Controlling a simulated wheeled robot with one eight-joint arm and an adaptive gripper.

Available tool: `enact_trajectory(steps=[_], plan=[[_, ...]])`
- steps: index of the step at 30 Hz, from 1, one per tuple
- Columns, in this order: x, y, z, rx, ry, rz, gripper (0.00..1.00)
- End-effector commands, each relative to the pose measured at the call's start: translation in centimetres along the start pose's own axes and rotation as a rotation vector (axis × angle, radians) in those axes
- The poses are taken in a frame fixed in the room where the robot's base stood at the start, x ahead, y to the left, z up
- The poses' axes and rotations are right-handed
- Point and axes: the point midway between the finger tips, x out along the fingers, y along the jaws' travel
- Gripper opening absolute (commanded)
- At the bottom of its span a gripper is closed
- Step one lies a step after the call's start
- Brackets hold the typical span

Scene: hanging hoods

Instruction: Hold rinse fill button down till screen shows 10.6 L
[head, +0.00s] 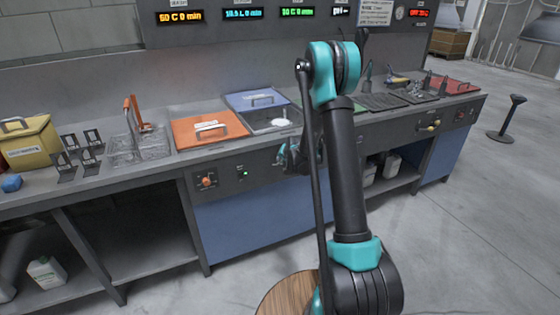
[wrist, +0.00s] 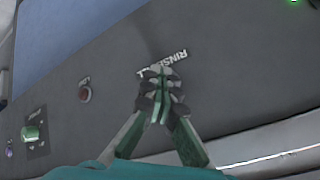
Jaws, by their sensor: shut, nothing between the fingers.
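In the wrist view my gripper (wrist: 160,75) is shut, with its tips at the dark front panel beside a white label reading RINSE and more (wrist: 178,58), partly covered. The fill button itself is hidden behind the fingers, so I cannot tell whether it is pressed. In the head view my gripper (head: 288,157) is at the bench front, partly behind my arm. The cyan screen (head: 243,14) on the back wall shows a litre value that seems to start with 10; its decimal is too small to read surely.
A round reddish button (wrist: 85,94) and a green control (wrist: 31,133) sit on the panel in the wrist view. An orange-lidded tank (head: 210,130) and a blue-lidded tank (head: 257,99) are set in the bench. A post (head: 507,118) stands on the floor at right.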

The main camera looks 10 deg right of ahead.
Motion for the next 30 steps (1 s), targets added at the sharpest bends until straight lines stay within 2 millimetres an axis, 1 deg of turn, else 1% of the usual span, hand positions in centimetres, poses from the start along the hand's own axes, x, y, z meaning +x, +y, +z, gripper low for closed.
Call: enact_trajectory(steps=[5, 13, 25, 30], plan=[[-0.2, 0.1, 0.1, 0.0, 0.0, 0.0, 0.0], [-1.0, 0.8, 0.7, 0.001, 0.0, 0.0, 0.0], [-1.2, 0.9, 0.9, 0.0, 0.0, 0.0, 0.0], [-1.9, 1.4, 1.4, 0.0, 0.0, 0.0, 0.0]])
